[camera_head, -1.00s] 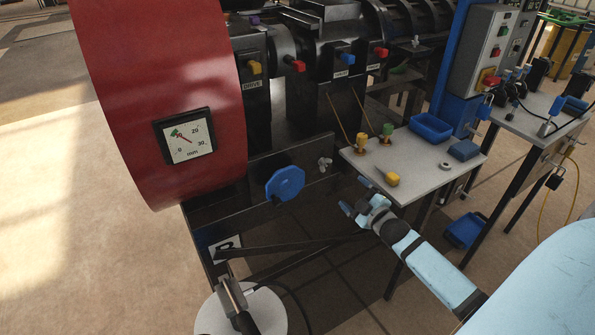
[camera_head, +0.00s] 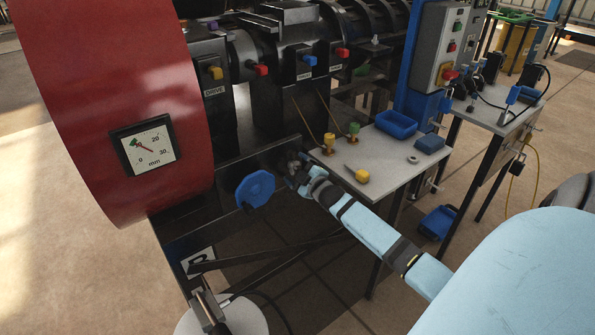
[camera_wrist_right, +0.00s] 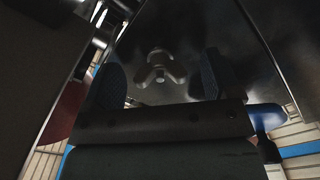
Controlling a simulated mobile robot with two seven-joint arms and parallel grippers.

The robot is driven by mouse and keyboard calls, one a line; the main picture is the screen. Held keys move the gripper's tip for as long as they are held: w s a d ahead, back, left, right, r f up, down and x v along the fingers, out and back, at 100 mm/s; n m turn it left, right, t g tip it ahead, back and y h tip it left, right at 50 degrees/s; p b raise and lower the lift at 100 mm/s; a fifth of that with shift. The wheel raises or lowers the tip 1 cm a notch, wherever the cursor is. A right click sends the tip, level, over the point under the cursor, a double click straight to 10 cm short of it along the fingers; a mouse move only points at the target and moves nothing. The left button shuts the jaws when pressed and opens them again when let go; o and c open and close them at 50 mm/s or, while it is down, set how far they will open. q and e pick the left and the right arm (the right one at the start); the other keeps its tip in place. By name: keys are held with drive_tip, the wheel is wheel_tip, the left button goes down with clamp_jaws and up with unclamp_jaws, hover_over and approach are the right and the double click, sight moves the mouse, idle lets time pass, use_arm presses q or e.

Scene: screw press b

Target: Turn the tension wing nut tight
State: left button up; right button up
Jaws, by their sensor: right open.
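The wing nut (camera_wrist_right: 160,66) is grey metal with two rounded wings and shows in the right wrist view, on a dark plate. In the head view it sits on the dark frame to the right of the blue handwheel, mostly hidden by my gripper. My right gripper (camera_head: 298,173) is at the wing nut in the head view. In the right wrist view its two blue-padded fingers (camera_wrist_right: 162,80) are open, one on each side of the nut. I cannot tell whether they touch it. My left gripper is not in view.
A blue handwheel (camera_head: 255,188) is just left of my right gripper. A red drum with a dial gauge (camera_head: 147,146) stands further left. A grey side table (camera_head: 391,158) holds a yellow-and-green pair of fittings, a yellow block (camera_head: 362,176) and a blue tray (camera_head: 396,125).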

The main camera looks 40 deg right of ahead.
drive_tip(key=c, duration=0.9)
